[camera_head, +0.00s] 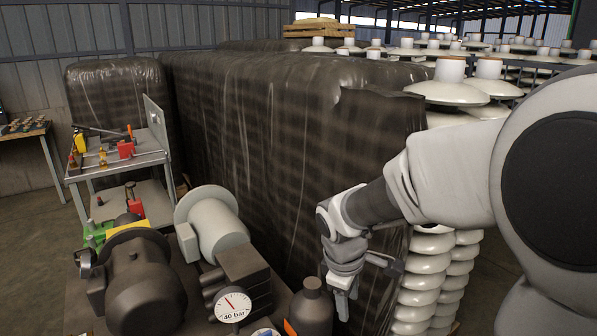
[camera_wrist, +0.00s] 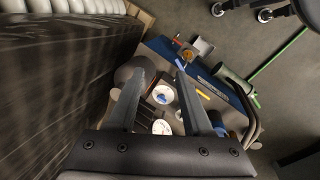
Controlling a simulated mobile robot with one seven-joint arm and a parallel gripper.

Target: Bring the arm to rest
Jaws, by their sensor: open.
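My arm reaches in from the right edge in the head view, bent downward at the wrist. My gripper (camera_head: 352,284) hangs in front of the dark wrapped stack, above and to the right of the pump machine with the gauge. In the wrist view my gripper (camera_wrist: 160,75) has its two fingers apart with no object held between them. Beyond the fingers, lower down, the wrist view shows white gauges (camera_wrist: 162,92) on the machine. The head view does not clearly show the gap between the fingers.
A pump machine with a 40 bar gauge (camera_head: 232,305) stands at the front. Dark wrapped stacks (camera_head: 270,130) and white insulator columns (camera_head: 425,270) stand close to my arm. A tool cart (camera_head: 150,160) is at the left. Open floor (camera_head: 25,240) shows left.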

